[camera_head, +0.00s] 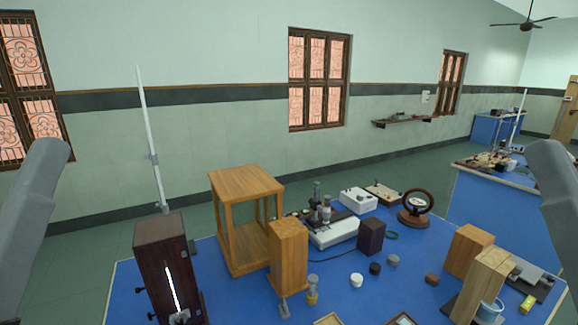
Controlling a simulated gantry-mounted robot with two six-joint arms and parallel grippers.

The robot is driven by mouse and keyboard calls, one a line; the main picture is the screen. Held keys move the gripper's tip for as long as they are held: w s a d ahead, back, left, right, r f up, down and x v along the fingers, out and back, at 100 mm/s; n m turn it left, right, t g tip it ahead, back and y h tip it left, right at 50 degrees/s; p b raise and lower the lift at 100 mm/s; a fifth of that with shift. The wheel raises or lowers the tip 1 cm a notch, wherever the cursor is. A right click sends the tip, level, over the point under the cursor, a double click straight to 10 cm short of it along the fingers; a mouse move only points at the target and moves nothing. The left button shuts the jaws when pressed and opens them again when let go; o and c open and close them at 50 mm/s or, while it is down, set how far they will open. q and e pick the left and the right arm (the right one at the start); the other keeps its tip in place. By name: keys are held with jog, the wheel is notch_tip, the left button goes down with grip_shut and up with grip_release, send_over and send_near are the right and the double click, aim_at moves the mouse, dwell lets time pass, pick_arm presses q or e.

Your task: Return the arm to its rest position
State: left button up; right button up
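Only grey links of my two arms show. A link of my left arm (32,215) stands at the left edge, leaning slightly right at its top. A link of my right arm (558,205) stands at the right edge, leaning left at its top. Both run out of the picture at the lower sides. Neither gripper is in view, so I cannot see whether they are open or hold anything. Neither visible link touches anything that I can see.
A blue bench (225,305) fills the lower middle. On it stand a dark wooden box (163,250) with a glowing slit, an open wooden frame (222,225), a wooden block (289,252) and a microscope-like instrument (318,208). Wooden blocks (466,248) crowd the right. Another bench (490,205) stands behind.

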notch_tip(320, 180, up, 24)
jog(key=p, duration=2.2)
jog(key=shift+w+r, duration=0.1)
